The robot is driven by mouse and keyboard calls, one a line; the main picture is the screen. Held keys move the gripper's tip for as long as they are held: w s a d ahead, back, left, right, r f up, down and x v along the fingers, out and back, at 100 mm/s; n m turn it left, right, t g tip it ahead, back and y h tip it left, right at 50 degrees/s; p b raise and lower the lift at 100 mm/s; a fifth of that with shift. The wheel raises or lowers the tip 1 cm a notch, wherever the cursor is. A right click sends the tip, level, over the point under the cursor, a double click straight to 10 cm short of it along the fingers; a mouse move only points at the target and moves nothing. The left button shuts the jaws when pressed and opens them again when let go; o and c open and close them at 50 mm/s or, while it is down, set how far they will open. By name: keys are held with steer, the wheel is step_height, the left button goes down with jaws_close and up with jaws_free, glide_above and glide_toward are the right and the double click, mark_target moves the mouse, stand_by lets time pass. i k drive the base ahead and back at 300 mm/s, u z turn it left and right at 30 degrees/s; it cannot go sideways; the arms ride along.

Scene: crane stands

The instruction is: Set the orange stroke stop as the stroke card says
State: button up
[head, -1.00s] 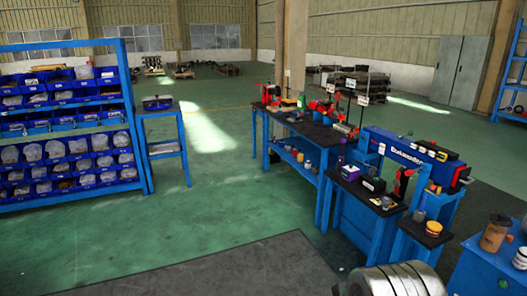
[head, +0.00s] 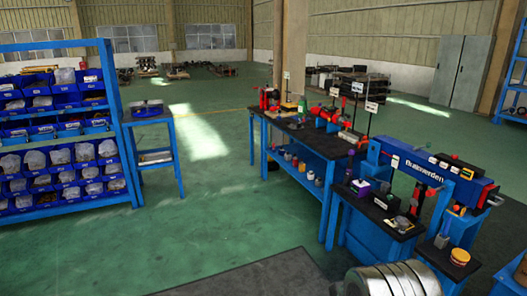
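I cannot pick out the orange stroke stop for certain at this distance. A blue press-like machine (head: 425,172) with white lettering stands at the right, with a red and black upright part (head: 417,199) below its beam. A small round orange-yellow item (head: 460,257) sits on the low blue stand at its front right. White cards stand on thin posts over the bench, one white card (head: 371,107) nearest the machine; their print is too small to read, so I cannot tell which is the stroke card.
A long blue workbench (head: 318,150) with a dark top holds red tools and jars. Blue bin shelves (head: 106,120) and a small blue stand (head: 150,115) are at the left. The green floor (head: 210,210) between is clear, with a dark mat (head: 260,275) in front.

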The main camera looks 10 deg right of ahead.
mark_target(365, 138)
steer(key=i, duration=0.9)
steer(key=z, duration=0.9)
steer(key=i, duration=1)
steer(key=z, duration=0.05)
